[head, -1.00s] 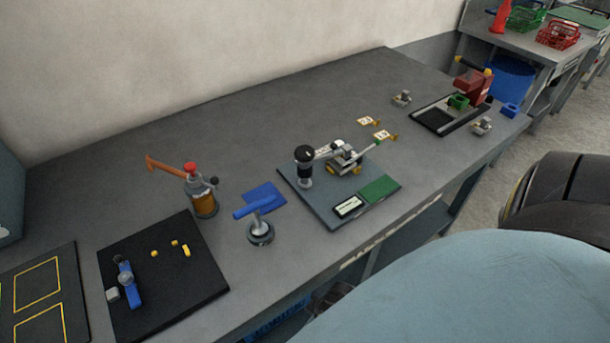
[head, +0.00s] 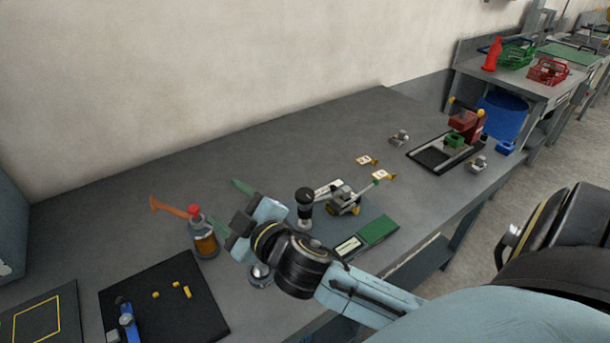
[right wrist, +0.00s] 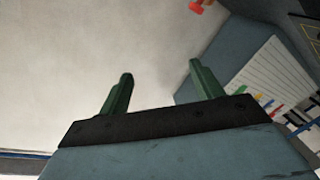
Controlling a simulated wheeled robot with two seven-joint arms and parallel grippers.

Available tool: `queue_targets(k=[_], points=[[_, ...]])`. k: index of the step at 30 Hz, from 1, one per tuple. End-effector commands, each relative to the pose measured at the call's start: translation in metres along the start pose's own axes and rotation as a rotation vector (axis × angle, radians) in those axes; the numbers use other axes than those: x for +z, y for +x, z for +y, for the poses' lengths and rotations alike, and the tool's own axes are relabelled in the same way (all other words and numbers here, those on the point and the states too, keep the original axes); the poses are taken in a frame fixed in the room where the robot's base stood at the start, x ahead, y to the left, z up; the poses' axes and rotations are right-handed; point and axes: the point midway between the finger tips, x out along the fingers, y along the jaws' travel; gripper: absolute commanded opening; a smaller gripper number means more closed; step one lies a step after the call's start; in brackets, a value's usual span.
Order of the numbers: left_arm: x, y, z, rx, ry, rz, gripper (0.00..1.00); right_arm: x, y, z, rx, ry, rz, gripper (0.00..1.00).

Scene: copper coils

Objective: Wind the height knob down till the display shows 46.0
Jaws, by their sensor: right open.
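My left gripper is not in view.
A black mat (head: 165,300) with yellow pieces is at the front left. A red press (head: 466,125) stands at the far right.

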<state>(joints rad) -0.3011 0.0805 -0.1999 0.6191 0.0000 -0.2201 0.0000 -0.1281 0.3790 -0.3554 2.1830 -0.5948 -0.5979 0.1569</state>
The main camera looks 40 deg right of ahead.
Motion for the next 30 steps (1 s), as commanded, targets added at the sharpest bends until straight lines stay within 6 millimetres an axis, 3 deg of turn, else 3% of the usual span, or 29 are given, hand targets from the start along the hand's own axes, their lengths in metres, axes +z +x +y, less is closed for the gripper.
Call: queue_targets(k=[1,3,6,9,11,14,17,19,24,27,30], points=[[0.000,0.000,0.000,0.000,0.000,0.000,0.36,-0.027,0.014,0.005,0.011,-0.093,0.142,0.65],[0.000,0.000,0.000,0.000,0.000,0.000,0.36,-0.060,0.023,0.003,0.003,-0.224,0.332,0.65],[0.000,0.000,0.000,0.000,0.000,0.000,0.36,-0.096,0.028,-0.011,-0.049,-0.429,0.583,0.65],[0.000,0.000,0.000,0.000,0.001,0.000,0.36,-0.111,0.027,-0.034,-0.154,-0.651,0.799,0.65],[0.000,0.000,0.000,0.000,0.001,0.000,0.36,-0.107,0.026,-0.048,-0.242,-0.791,0.904,0.65],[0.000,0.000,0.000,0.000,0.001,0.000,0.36,-0.083,0.025,-0.065,-0.429,-1.031,1.029,0.65],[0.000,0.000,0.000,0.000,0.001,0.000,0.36,-0.037,0.028,-0.066,-0.666,-1.265,1.077,0.65],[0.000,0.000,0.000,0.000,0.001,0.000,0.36,0.004,0.031,-0.053,-0.857,-1.416,1.057,0.65],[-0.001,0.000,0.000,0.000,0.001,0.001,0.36,0.100,0.032,0.020,-1.326,-1.671,0.841,0.65],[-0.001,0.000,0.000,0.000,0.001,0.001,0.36,0.135,0.025,0.066,-1.530,-1.727,0.684,0.65],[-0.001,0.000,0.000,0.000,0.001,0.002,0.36,0.154,0.018,0.100,-1.663,-1.743,0.561,0.65]])
